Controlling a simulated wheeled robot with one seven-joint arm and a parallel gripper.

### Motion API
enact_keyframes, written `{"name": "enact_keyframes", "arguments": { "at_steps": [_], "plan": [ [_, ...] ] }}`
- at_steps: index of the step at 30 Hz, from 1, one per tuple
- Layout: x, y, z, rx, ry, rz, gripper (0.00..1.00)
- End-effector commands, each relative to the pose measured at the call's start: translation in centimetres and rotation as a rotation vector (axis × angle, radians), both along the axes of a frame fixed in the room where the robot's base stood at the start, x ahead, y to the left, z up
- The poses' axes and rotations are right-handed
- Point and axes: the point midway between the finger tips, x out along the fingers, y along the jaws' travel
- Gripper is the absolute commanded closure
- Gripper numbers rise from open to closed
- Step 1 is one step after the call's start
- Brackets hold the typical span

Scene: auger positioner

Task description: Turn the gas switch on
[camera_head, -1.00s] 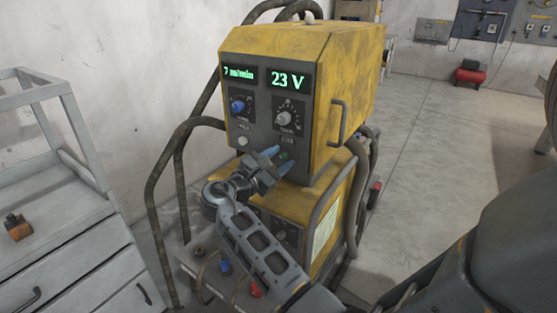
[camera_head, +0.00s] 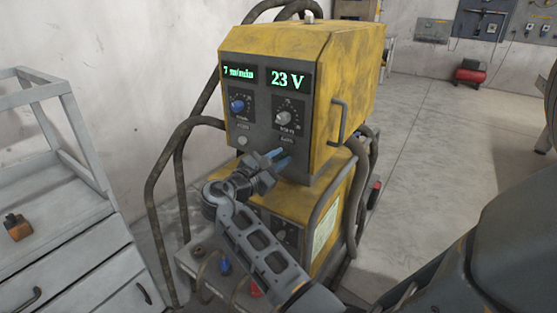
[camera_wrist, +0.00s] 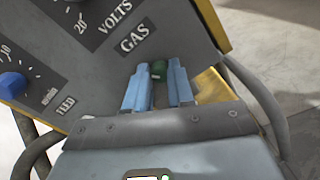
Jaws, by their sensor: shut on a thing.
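The yellow welding machine (camera_head: 345,90) stands upright with a dark front panel (camera_head: 262,135) and lit displays reading 7 m/min and 23 V. The gas switch (camera_wrist: 159,68) is a small green part near the GAS label (camera_wrist: 134,37) in the wrist view. My gripper (camera_head: 279,157) is at the lower right of the front panel, and its blue fingers hide the switch in the head view. In the wrist view my gripper (camera_wrist: 158,80) has its fingers on both sides of the switch and is shut on it. Whether the switch has turned is unclear.
A blue knob (camera_head: 237,105) and a grey knob (camera_head: 284,117) sit above the gripper on the panel.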

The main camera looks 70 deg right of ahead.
Motion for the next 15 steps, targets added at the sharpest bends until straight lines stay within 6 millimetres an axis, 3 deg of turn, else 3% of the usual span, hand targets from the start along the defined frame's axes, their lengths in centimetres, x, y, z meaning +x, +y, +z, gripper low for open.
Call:
{"name": "enact_keyframes", "arguments": {
  "at_steps": [15],
  "plan": [
    [-0.06,0.07,-0.13,-0.085,-0.356,-0.001,1.0]
  ]
}}
